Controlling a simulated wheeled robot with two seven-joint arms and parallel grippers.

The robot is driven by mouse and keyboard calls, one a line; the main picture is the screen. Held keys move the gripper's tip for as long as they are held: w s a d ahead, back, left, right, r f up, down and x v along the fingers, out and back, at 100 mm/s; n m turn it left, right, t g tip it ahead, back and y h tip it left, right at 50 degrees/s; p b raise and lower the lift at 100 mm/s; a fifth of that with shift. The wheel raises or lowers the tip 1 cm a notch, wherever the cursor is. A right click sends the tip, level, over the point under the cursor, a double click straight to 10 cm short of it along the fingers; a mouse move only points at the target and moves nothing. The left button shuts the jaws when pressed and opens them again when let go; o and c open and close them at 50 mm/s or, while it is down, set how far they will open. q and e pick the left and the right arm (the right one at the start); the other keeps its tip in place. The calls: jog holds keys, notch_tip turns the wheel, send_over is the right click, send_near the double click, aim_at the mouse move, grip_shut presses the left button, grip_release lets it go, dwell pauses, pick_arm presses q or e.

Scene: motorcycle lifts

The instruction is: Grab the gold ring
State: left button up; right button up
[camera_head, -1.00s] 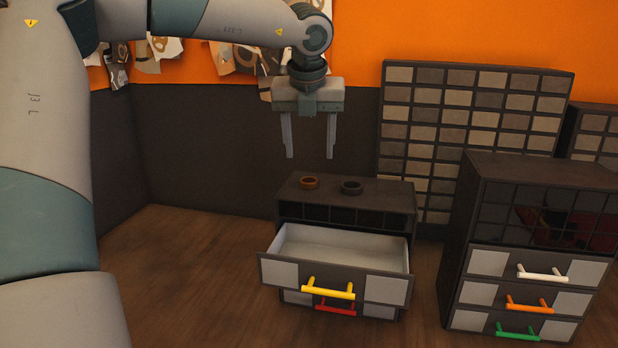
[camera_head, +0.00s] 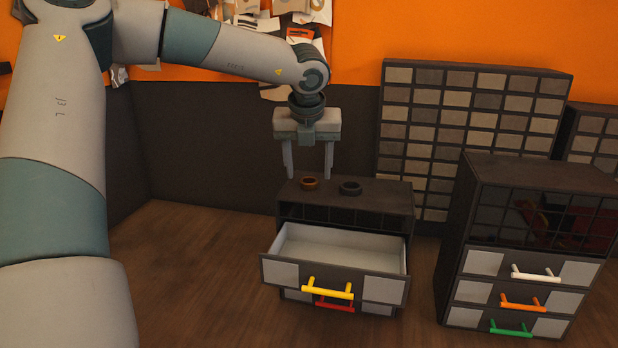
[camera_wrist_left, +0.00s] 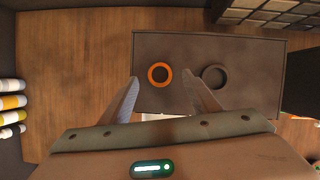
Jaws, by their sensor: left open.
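The gold ring (camera_head: 310,183) looks orange-brown and lies on top of the small dark cabinet (camera_head: 385,196). It also shows in the left wrist view (camera_wrist_left: 159,74), ahead of and between the fingertips. A dark grey ring (camera_head: 350,188) lies to its right, apart from it, and shows in the left wrist view (camera_wrist_left: 214,76). My left gripper (camera_head: 309,174) points down with open, empty jaws just above the gold ring; its fingers also show in the left wrist view (camera_wrist_left: 163,84). My right gripper is not in view.
The cabinet's upper drawer with the yellow handle (camera_head: 328,288) is pulled open below the top. A second cabinet (camera_head: 540,175) with white, orange and green handles stands to the right. A tall bin rack (camera_head: 478,68) stands behind. Wooden floor (camera_head: 190,250) is clear at left.

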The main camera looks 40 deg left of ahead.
pick_arm(q)
jog(key=shift+p+x, duration=0.35)
jog(key=shift+x, duration=0.85)
jog(key=shift+c, duration=0.3)
jog(key=c, duration=1.1)
jog(key=shift+r, duration=0.15)
